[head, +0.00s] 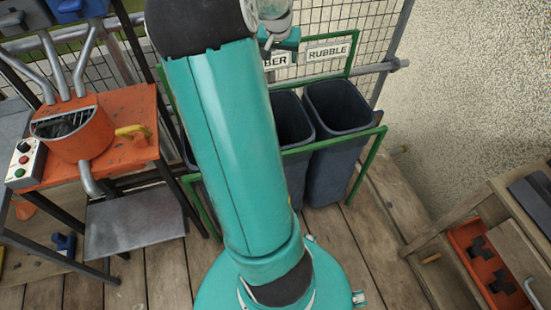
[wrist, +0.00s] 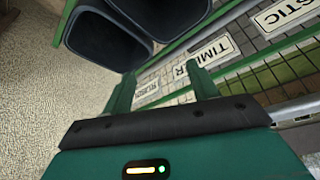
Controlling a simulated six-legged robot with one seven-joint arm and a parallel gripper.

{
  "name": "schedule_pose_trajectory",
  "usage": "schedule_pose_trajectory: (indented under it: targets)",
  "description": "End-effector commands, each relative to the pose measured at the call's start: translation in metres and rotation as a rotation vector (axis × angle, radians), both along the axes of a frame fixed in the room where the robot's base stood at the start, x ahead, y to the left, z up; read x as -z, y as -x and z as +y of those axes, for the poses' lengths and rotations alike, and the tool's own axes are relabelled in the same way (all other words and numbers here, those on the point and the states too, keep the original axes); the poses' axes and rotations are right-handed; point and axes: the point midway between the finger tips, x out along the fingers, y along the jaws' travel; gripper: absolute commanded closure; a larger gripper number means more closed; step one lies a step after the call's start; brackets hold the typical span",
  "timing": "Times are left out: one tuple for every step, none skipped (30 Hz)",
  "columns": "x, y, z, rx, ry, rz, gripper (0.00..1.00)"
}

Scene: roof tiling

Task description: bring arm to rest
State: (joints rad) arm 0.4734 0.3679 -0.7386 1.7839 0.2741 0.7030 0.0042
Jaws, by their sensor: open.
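My gripper (wrist: 160,95) shows in the wrist view with its two green fingers apart and nothing between them. It is near the dark waste bins (wrist: 110,32) and the sign boards on the green rack. In the head view my teal arm stands up across the middle, and its end shows only in part at the top, in front of the mesh fence. The arm hides part of the bins behind it.
Dark bins (head: 334,140) stand in a green frame (head: 367,150) under a RUBBLE sign (head: 328,52). An orange bench (head: 125,115) with an orange tub (head: 78,130) stands at left. A wooden rack (head: 440,225) with a red tray (head: 478,268) stands at right. Plank floor lies between.

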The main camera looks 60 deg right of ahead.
Motion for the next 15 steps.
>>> schedule_pose_trajectory:
  targets:
    - [-0.009,0.000,0.003,-0.001,0.002,-0.003,0.41]
    - [-0.013,0.001,0.005,-0.003,0.003,-0.002,0.41]
    - [-0.018,0.001,0.007,-0.002,0.001,-0.003,0.41]
    - [-0.021,0.002,0.008,-0.001,0.000,-0.003,0.41]
    - [-0.023,0.002,0.009,-0.001,0.000,-0.002,0.41]
    - [-0.026,0.003,0.010,-0.001,0.001,-0.001,0.41]
    - [-0.027,0.003,0.011,-0.001,0.001,0.000,0.41]
    - [-0.028,0.003,0.011,0.000,0.001,0.000,0.41]
    - [-0.029,0.003,0.012,0.000,0.001,0.000,0.41]
    - [-0.029,0.003,0.012,0.000,0.000,0.000,0.41]
    - [-0.029,0.003,0.012,0.000,0.000,0.000,0.41]
    - [-0.029,0.003,0.012,0.000,0.000,0.000,0.41]
    - [-0.029,0.004,0.012,0.001,0.000,0.000,0.41]
    - [-0.029,0.004,0.012,0.001,0.000,0.000,0.41]
    - [-0.029,0.004,0.012,0.001,0.000,0.000,0.41]
